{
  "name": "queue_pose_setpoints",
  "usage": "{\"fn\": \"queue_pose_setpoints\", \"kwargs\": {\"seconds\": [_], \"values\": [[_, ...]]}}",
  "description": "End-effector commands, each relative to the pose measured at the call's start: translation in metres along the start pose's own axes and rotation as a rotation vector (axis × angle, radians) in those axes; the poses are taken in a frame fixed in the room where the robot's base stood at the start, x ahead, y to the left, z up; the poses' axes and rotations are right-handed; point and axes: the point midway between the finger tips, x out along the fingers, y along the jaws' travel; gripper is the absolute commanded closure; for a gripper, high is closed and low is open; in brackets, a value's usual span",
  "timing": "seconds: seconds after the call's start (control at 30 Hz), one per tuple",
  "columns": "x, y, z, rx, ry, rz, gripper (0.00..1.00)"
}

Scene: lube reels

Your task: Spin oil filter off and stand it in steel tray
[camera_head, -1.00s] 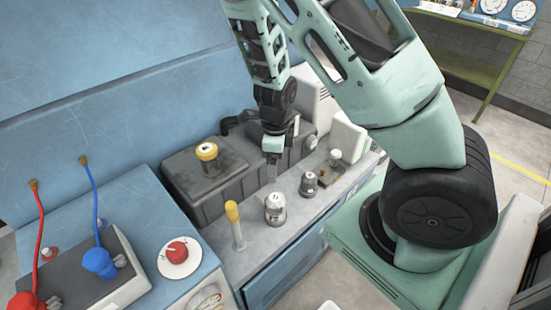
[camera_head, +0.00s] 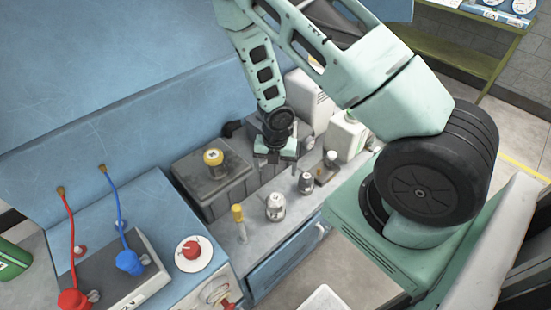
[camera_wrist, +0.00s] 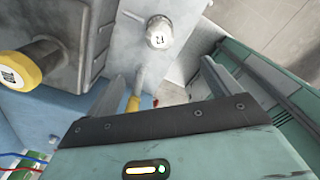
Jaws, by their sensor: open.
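I cannot tell which surface is the steel tray; a pale tray-like thing (camera_head: 325,301) shows at the bottom edge.
A metal canister (camera_head: 275,208), a darker one (camera_head: 306,183) and a yellow-topped stick (camera_head: 239,222) stand along the bench. A white jug (camera_head: 346,135) is behind them. Red (camera_head: 75,299) and blue (camera_head: 130,262) connectors with hoses are at left.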

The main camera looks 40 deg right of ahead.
Motion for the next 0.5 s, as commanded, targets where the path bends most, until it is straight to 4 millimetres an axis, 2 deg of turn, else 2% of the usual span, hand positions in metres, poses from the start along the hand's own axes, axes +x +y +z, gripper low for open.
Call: {"fn": "queue_pose_setpoints", "kwargs": {"seconds": [0.27, 0.5], "values": [[0.018, 0.005, 0.004, 0.125, -0.008, 0.014, 0.13], [0.039, 0.009, 0.005, 0.399, -0.007, 0.024, 0.13]]}}
